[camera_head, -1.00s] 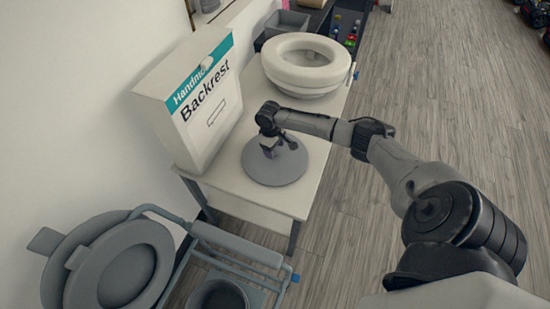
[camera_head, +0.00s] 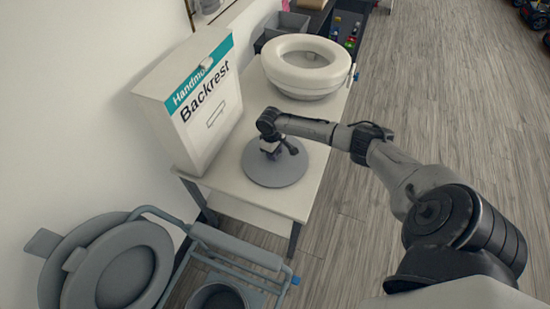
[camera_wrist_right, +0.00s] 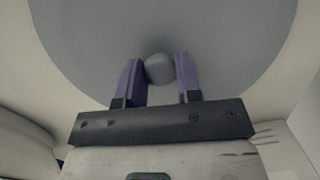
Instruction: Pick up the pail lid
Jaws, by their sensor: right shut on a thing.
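The pail lid (camera_head: 275,174) is a flat grey disc with a small round knob, on the white table in the head view. It fills much of the right wrist view (camera_wrist_right: 230,45). My right gripper (camera_head: 271,153) reaches over it from the right. In the right wrist view its two purple fingers (camera_wrist_right: 158,75) stand on either side of the lid's grey knob (camera_wrist_right: 158,66), shut on it. I cannot tell any gap between lid and table. My left gripper is not in view.
A white box marked Backrest (camera_head: 205,110) stands left of the lid, against the wall. A white ring-shaped seat (camera_head: 307,85) sits behind it on the table (camera_head: 237,190). A grey commode frame (camera_head: 235,245) stands at the front left. Open floor lies right.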

